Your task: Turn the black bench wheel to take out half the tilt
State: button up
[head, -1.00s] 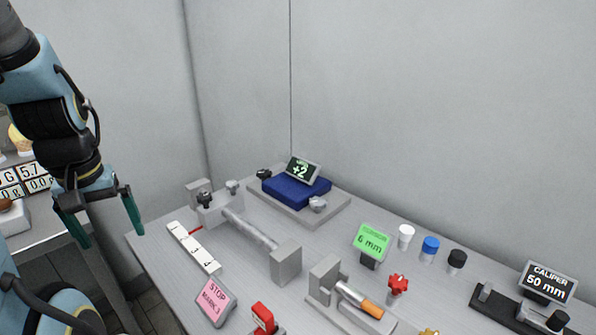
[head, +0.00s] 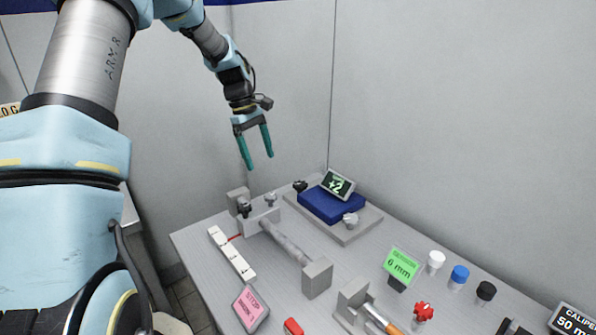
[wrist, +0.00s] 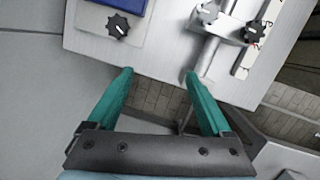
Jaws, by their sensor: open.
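The black wheel (head: 300,186) is a small lobed knob at the left corner of the grey plate (head: 343,236) under a blue block (head: 331,204). In the wrist view the same black wheel (wrist: 118,25) shows a white pointer mark, at the top left. A tilted display (head: 338,184) behind the block reads +2. A pale grey knob (head: 350,219) sits at the plate's near right corner. My gripper (head: 258,160) is open and empty, its teal fingers apart, in the air above the bench's far left end. In the wrist view the fingertips (wrist: 159,75) are short of the wheel.
Left of the plate, a fixture with a bar (head: 284,243) carries another black knob (head: 245,209) and a grey knob (head: 270,198). A white marked strip (head: 231,254) lies beside it. A green display (head: 401,266) and coloured caps stand to the right. Walls close off the back.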

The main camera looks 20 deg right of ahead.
aim_at(300, 184)
jog(key=w+d+n+g+h+p, duration=0.1)
jog(key=w+d+n+g, duration=0.15)
jog(key=d, duration=0.55)
jog(key=shift+t, duration=0.55)
jog(key=p+x, duration=0.4)
jog(key=x, duration=0.6)
jog(key=shift+s+d+f, duration=0.2)
jog(key=shift+s+f, duration=0.05)
jog(key=shift+f, duration=0.05)
jog(key=shift+c, duration=0.3)
grip_shut()
